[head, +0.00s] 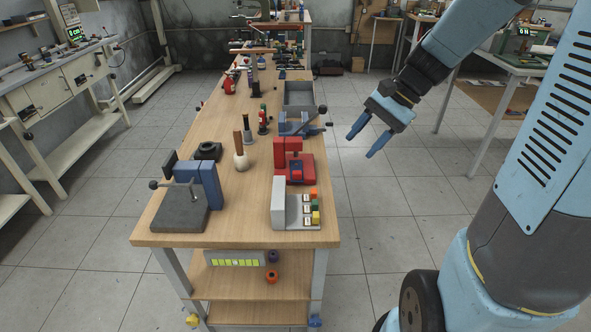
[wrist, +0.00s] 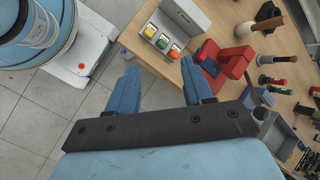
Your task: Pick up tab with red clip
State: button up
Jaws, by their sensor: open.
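A grey-white holder (head: 279,207) stands at the near right corner of the wooden workbench, with a row of small tabs bearing coloured clips. The red-orange clip tab (head: 313,194) is at the far end, the green one (head: 308,207) in the middle and the yellow one (head: 316,217) nearest. In the wrist view, the red-orange clip tab (wrist: 174,51) appears just beyond the fingers, with the green (wrist: 161,43) and yellow (wrist: 149,31) to its left. My gripper (head: 361,146) is open and empty, raised right of the bench; its blue fingers (wrist: 159,60) are spread apart.
A red fixture (head: 300,172) sits directly behind the holder, with a blue vise (head: 298,126) beyond. A blue-and-grey clamp fixture (head: 182,208) stands at the bench's left. A wooden-handled tool (head: 241,158) stands between. Bare bench top (head: 240,208) lies left of the holder.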

jog(key=w+f+m+y, duration=0.4)
jog(key=w+f+m, duration=0.1)
jog(key=w+f, duration=0.2)
jog(key=m+y, duration=0.3)
jog(key=m, duration=0.2)
send_near(303, 178)
jog(key=a, duration=0.2)
jog(key=a+r, duration=0.1)
jog(key=shift+s+a+t, duration=0.2)
jog(key=shift+s+t, duration=0.2)
jog(key=shift+x, duration=3.05)
jog(key=shift+r, duration=0.2)
grip_shut()
